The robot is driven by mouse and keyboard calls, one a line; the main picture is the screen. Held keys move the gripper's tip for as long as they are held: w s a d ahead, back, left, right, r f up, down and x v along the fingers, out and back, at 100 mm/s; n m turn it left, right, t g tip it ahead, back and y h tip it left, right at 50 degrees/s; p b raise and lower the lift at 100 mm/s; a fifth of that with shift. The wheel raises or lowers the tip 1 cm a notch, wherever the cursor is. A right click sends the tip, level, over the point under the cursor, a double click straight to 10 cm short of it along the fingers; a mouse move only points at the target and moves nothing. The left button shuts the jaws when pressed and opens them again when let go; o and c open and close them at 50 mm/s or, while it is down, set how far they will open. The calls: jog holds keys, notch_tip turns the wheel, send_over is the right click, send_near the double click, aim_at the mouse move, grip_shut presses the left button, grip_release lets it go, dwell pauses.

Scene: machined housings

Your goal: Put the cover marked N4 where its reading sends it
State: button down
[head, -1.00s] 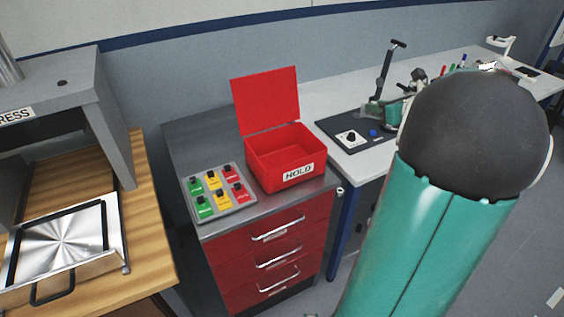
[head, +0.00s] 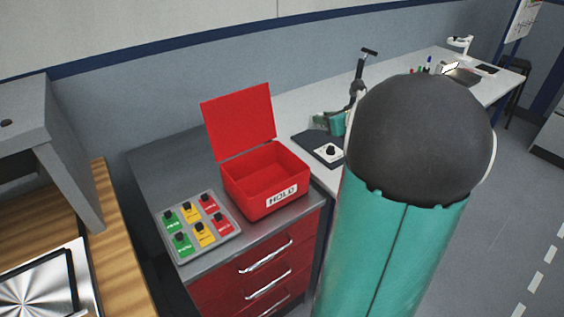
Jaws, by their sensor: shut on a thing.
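No cover marked N4 can be made out in the head view, and my gripper is not visible; my large teal and black arm fills the right middle and hides what is behind it. A red box labelled HOLD (head: 245,204) stands on the grey cabinet top with its lid (head: 238,122) raised, and its visible inside looks empty. A black mat (head: 309,144) with a black knob on a white plate lies on the long bench, partly hidden by my arm. A black upright with a handle (head: 368,52) rises behind it.
A panel of green, yellow and red labelled switches (head: 196,226) lies left of the box on the cabinet (head: 155,150). At the left are a grey press frame (head: 75,165) and a shiny metal plate (head: 35,290) on a wooden bench. Open floor lies at right.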

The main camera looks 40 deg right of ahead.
aim_at(311, 127)
jog(key=a, duration=0.1)
jog(key=w+a+f, duration=0.1)
jog(key=a+f, duration=0.1)
jog(key=shift+w+a, duration=0.35)
jog(key=shift+a, duration=0.05)
jog(key=w+a+f, duration=0.2)
jog(key=a+f, duration=0.3)
jog(key=f, duration=0.4)
jog(key=shift+w, duration=0.25)
jog(key=shift+f, duration=0.65)
jog(key=c, duration=1.2)
grip_release()
jog(key=shift+c, duration=0.2)
